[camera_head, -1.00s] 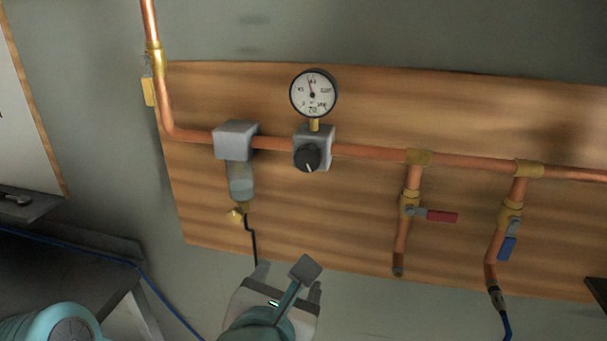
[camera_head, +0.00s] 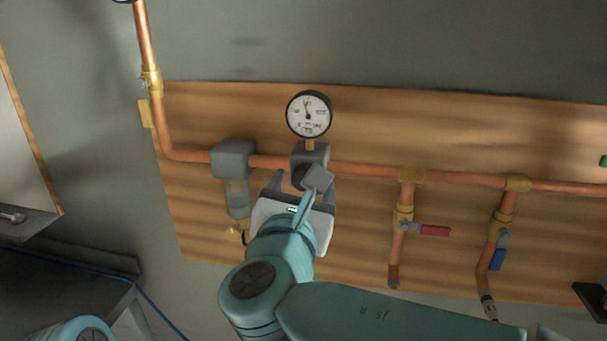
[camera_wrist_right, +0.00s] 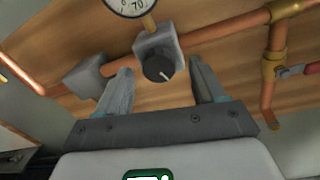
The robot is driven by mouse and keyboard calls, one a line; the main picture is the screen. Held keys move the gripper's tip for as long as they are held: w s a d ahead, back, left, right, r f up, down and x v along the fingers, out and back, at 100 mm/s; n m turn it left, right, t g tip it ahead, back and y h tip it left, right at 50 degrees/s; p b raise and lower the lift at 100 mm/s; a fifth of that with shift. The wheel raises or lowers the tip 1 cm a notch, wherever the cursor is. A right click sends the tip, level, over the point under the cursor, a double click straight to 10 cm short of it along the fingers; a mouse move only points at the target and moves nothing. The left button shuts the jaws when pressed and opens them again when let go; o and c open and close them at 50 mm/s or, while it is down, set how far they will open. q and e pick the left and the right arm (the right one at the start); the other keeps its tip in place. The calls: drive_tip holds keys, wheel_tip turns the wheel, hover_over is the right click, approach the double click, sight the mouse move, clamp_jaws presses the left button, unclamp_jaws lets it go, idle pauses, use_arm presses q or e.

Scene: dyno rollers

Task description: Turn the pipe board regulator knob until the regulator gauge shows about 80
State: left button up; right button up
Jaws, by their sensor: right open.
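The regulator (camera_head: 317,156) is a grey block on the copper pipe, with the round white gauge (camera_head: 309,114) above it. The gauge needle points up and slightly left; the numbers are too small to read surely. In the right wrist view the black knob (camera_wrist_right: 159,68) shows with a white pointer mark slanting to lower right. The knob is mostly hidden in the head view. My right gripper (camera_head: 305,182) is open below and in front of the regulator. In the wrist view its fingers (camera_wrist_right: 163,88) stand apart on either side of the knob, not touching it. My left gripper is not in view.
A grey filter block (camera_head: 234,158) with a clear bowl sits left of the regulator. To the right are pipe drops with a red-handled valve (camera_head: 426,229) and a blue-handled valve (camera_head: 498,258). The wooden board (camera_head: 350,115) backs everything.

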drive_tip(key=shift+w+d, duration=0.1)
drive_tip(key=shift+w, duration=0.95)
drive_tip(key=shift+s, duration=0.15)
drive_tip(key=c, duration=1.1)
drive_tip(key=shift+o, duration=0.2)
drive_tip(key=m+b, duration=0.4)
drive_tip(key=b, duration=0.1)
drive_tip(key=shift+m+b, duration=0.3)
